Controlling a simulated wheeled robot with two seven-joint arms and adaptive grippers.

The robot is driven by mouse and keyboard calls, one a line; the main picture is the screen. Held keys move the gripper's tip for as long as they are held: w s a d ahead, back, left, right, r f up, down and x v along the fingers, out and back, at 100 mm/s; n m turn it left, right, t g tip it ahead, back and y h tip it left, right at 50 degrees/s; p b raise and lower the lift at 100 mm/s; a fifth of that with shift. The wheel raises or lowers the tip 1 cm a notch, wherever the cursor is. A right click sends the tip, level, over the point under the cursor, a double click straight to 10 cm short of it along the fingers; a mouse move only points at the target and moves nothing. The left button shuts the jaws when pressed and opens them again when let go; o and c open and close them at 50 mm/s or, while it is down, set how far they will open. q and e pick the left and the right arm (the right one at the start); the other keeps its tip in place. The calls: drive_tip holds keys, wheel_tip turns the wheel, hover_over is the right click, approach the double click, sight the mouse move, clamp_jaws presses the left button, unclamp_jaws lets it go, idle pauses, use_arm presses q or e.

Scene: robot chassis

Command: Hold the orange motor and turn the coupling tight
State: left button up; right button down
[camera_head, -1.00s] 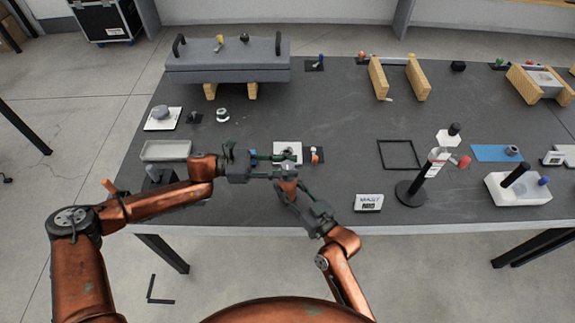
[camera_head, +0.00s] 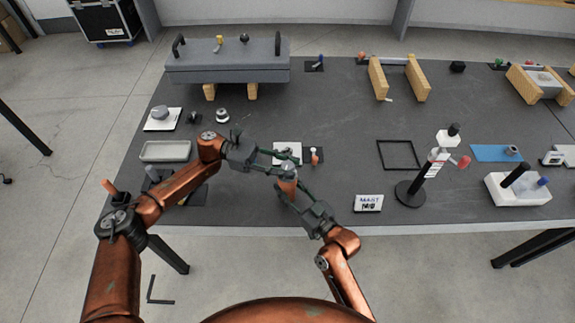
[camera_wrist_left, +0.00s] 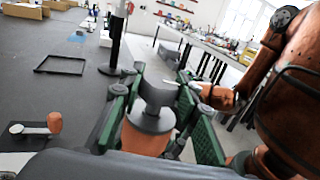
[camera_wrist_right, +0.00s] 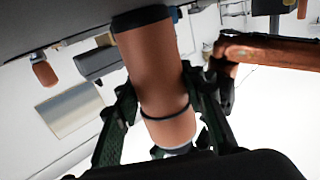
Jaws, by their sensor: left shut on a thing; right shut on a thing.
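The orange motor (camera_head: 287,186) is a cylinder held above the front of the table. My right gripper (camera_head: 291,193) is shut around its body, which fills the middle of the right wrist view (camera_wrist_right: 157,75). The grey coupling (camera_wrist_left: 159,97) sits on the motor's end in the left wrist view, over a wider grey collar. My left gripper (camera_head: 288,166) is shut on the coupling, its green fingers on either side. How far the coupling is threaded on cannot be told.
Behind the grippers lie a white plate (camera_head: 280,147) and a small orange-handled item (camera_head: 315,158) on a dark pad. A grey tray (camera_head: 146,152) is left.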

use_arm(q)
drive_tip(key=shift+w+d+m+g+y, duration=0.15)
drive_tip(key=shift+m+g+y, duration=0.55)
drive_tip(key=shift+m+g, duration=0.55)
drive_tip(key=shift+s+f+m+g+y, duration=0.15)
drive_tip(key=shift+f+m+g+y, duration=0.15)
drive_tip(key=shift+g, duration=0.45)
drive_tip(key=shift+s+f+m+g+y, duration=0.15)
drive_tip(key=shift+f+g+y, duration=0.15)
drive_tip(key=shift+g, duration=0.4)
drive_tip(key=shift+r+y, duration=0.1)
drive_tip(key=shift+y, duration=0.2)
drive_tip(key=shift+w+r+m+g, duration=0.15)
drive_tip(key=shift+r+m+g, duration=0.2)
drive_tip(key=shift+m, duration=0.15)
drive_tip(key=shift+w+a+r, duration=0.1)
drive_tip(key=shift+a+r, duration=0.1)
drive_tip(key=o, duration=1.2)
